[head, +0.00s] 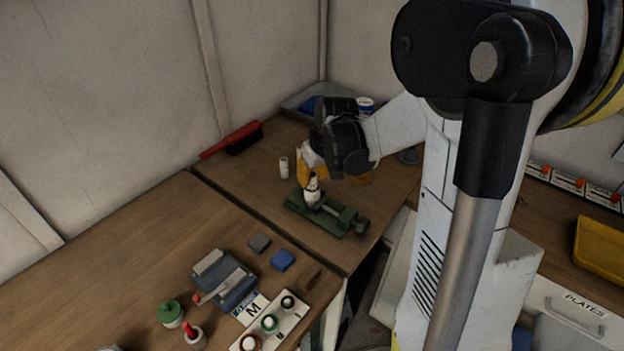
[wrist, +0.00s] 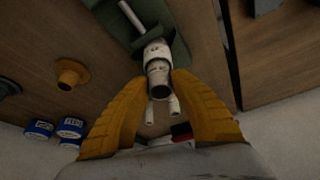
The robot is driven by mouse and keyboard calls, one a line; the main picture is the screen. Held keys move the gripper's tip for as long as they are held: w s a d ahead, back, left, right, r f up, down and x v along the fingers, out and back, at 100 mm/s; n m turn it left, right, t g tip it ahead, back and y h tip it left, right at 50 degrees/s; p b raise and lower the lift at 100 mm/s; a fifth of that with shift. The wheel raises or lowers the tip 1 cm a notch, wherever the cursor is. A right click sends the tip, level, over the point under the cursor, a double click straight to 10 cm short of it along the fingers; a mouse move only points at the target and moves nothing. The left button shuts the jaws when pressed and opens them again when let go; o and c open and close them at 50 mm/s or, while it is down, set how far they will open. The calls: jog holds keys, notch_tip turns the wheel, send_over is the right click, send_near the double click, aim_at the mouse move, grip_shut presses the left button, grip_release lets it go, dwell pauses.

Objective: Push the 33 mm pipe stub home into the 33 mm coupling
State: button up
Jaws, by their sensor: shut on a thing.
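A green vise (head: 336,222) on the far bench holds a white coupling (head: 313,197), which stands up from it. In the wrist view the coupling (wrist: 155,51) carries small dark marks. My gripper (wrist: 159,77) has its yellow fingers shut on a short grey-white pipe stub (wrist: 158,80), with the open end facing the camera. The stub appears lined up with the coupling and against its mouth. How deep it sits inside is hidden. In the head view my gripper (head: 312,176) is directly above the coupling and its fingers mostly cover the stub.
White pipe pieces (head: 283,167) stand behind the vise, near a red-handled brush (head: 232,139). In the wrist view an orange flanged part (wrist: 71,73) and blue-labelled tins (wrist: 40,129) lie left. The near bench holds a blue-grey fixture (head: 228,284) and small bottles (head: 170,313).

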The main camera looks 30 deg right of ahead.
jog(key=o, duration=0.9)
jog(key=shift+f, duration=0.1)
jog(key=p+v, duration=0.4)
jog(key=v, duration=0.8)
jog(key=s+a+r+t, duration=0.1)
jog(key=s+a, duration=0.3)
jog(key=a, duration=0.1)
jog(key=s+a+r+t, duration=0.1)
jog(key=s+a, duration=0.4)
jog(key=s+a+r+t, duration=0.1)
jog(key=s+a, duration=0.3)
jog(key=a, duration=0.1)
jog(key=shift+s+a+r, duration=0.25)
jog(key=shift+s+r, duration=0.05)
